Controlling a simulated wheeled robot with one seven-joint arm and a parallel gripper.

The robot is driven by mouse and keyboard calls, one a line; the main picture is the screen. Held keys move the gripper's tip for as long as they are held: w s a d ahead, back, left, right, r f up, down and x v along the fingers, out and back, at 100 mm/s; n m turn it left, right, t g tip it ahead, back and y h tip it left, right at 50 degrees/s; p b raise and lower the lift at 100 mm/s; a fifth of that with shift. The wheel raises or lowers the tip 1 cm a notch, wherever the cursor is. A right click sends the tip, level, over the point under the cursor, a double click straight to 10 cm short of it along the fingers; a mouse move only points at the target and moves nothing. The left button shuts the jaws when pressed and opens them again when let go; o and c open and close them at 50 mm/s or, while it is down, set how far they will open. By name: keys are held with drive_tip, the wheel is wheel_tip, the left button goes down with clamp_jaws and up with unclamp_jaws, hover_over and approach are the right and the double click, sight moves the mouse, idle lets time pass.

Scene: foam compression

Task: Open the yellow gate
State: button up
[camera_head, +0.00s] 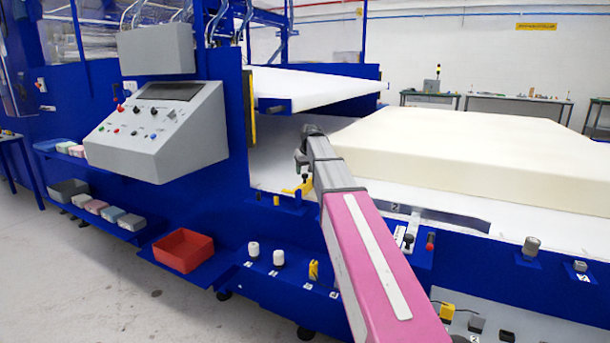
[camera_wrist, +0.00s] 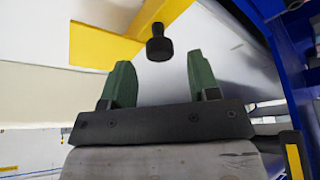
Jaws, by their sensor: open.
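In the wrist view a yellow L-shaped bar (camera_wrist: 105,45), which looks like part of the yellow gate, carries a black knob (camera_wrist: 160,45). My gripper (camera_wrist: 160,80) has two green fingers spread apart. The knob shows in the gap between the fingers, just beyond their tips, and I see no finger touching it. In the head view a small yellow piece (camera_head: 297,188) shows left of my arm, close below my gripper (camera_head: 302,160). My arm hides part of that area, and the fingers are hard to make out there.
A large cream foam block (camera_head: 470,155) lies on the white bed to the right. A grey control console (camera_head: 160,130) stands left on the blue machine frame. A red bin (camera_head: 183,250) and several small knobs sit along the front shelf.

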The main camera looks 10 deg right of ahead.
drive_tip(key=shift+x, duration=1.35)
clamp_jaws()
drive_tip(key=shift+s+r, duration=0.1)
